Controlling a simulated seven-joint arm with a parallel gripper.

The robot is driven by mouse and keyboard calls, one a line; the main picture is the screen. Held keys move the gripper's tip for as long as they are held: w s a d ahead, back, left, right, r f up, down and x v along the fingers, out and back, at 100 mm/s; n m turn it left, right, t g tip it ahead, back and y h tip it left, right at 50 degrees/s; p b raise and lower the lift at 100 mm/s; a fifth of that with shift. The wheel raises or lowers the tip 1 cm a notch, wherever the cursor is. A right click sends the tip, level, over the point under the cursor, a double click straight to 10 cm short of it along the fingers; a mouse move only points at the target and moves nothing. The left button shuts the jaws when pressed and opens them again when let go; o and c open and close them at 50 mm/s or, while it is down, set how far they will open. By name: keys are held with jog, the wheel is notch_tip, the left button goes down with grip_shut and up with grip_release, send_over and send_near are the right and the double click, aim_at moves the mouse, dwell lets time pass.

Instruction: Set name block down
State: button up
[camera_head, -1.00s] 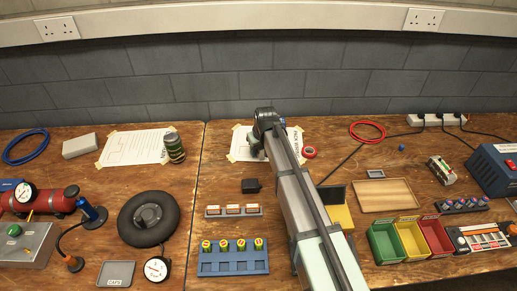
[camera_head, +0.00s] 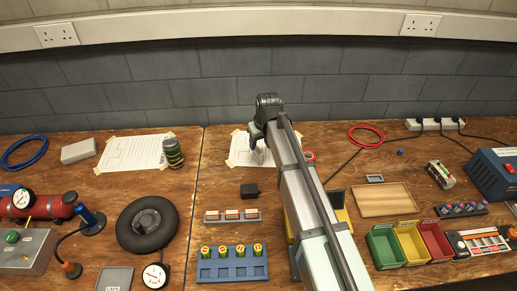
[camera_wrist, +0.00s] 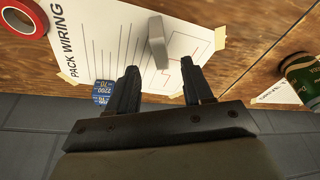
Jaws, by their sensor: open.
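No block with a readable name on it shows. In the wrist view a plain grey block (camera_wrist: 157,42) is over the white sheet headed "PACK WIRING" (camera_wrist: 95,35), beyond my fingertips and roughly between them. My gripper (camera_wrist: 158,68) is open, with nothing between its fingers. A blue printed piece (camera_wrist: 103,92) is beside the left finger at the sheet's edge; its full shape is hidden. In the head view my gripper (camera_head: 256,135) is above the taped sheet (camera_head: 238,152), and my arm covers much of the sheet.
A red tape roll (camera_wrist: 22,17) is beside the sheet. A dark green can (camera_wrist: 302,75) stands off to the right in the wrist view. In the head view a black box (camera_head: 250,190) and a blue rack (camera_head: 232,265) are nearer. The grey wall is close behind.

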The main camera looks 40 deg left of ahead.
jog(key=shift+v, duration=1.75)
